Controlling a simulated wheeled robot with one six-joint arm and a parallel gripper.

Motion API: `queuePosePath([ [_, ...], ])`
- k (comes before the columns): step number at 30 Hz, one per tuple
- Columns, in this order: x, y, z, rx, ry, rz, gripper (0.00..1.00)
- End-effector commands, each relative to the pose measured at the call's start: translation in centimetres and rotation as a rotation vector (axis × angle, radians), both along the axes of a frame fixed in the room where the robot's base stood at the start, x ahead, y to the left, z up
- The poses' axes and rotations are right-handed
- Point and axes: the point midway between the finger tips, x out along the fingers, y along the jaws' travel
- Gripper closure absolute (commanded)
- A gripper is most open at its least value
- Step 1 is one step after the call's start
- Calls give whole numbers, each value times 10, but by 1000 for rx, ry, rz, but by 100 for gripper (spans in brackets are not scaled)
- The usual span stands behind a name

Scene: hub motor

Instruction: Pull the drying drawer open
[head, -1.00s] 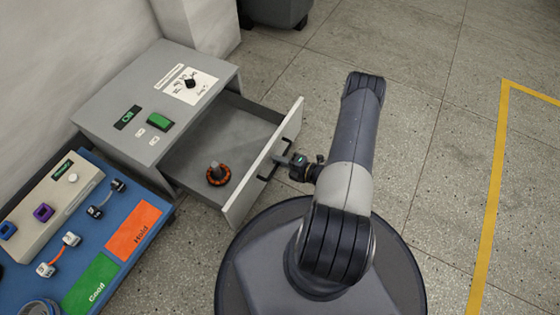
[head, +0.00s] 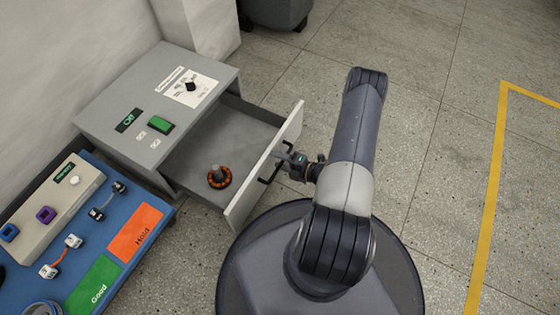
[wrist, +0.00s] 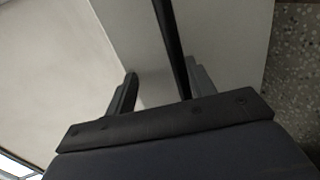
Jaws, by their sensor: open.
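The drying drawer (head: 234,130) is pulled well out of the grey cabinet (head: 110,85) in the head view. Its white front panel (head: 245,197) carries a dark bar handle (head: 265,180). An orange and black ring-shaped part (head: 219,177) with a grey post sits inside the drawer. My gripper (head: 284,160) is at the handle, on the outer side of the front panel. In the wrist view my gripper (wrist: 158,92) has its two fingers apart, with the dark handle bar (wrist: 172,45) running between them. I cannot tell whether a finger touches the bar.
A blue bench mat (head: 130,205) with an orange Hold area (head: 136,232), a green Good area (head: 95,286) and several small parts lies at the lower left. The cabinet top has a green button (head: 160,126) and a dial (head: 190,87). The floor to the right is clear.

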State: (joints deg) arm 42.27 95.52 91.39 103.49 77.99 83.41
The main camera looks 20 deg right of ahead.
Motion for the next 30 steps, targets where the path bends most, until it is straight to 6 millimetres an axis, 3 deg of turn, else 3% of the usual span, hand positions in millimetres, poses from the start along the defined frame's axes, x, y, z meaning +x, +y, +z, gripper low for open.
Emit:
queuePosePath([
  [1,4,0,32,17,-36,5,53],
  [3,4,0,46,17,-36,7,18],
  [12,3,1,81,21,-33,9,18],
  [20,3,2,83,22,-32,10,18],
  [21,-13,-1,38,-91,148,31,18],
  [30,-23,-11,40,-94,145,26,20],
])
